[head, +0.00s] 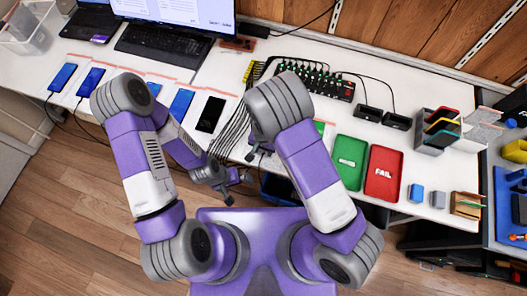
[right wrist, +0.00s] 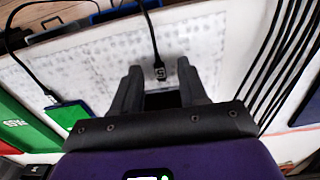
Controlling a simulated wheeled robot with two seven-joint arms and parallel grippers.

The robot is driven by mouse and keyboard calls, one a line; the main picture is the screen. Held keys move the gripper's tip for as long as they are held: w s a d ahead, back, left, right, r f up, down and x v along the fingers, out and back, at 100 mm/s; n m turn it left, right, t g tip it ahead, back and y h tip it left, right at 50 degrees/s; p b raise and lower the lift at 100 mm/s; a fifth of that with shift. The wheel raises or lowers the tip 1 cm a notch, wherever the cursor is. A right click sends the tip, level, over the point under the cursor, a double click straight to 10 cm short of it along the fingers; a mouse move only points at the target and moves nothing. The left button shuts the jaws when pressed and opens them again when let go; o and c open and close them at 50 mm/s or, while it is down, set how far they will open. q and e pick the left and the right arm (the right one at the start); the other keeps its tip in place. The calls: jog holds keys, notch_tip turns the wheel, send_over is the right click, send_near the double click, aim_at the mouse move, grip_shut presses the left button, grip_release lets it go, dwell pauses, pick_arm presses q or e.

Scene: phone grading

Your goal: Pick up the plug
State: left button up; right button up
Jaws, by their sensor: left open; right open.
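In the right wrist view a small black plug (right wrist: 158,73) with a pale mark lies at the end of a dark cable on a white speckled surface. My right gripper (right wrist: 158,90) is open, with one finger to each side of the plug's near end. I cannot tell whether the fingers touch it. In the head view this gripper is mostly hidden by my right arm, and I cannot make out the plug. My left gripper (head: 236,186) is open and empty near the table's front edge.
A green tray (head: 348,160) and a red FAIL tray (head: 383,172) lie right of my right arm. A green phone (right wrist: 68,116) with a cable is left of the gripper. Several cables run from the hub (head: 318,82). A black phone (head: 210,114) lies between my arms.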

jog(key=shift+f, duration=0.2)
grip_shut()
dwell(0.3)
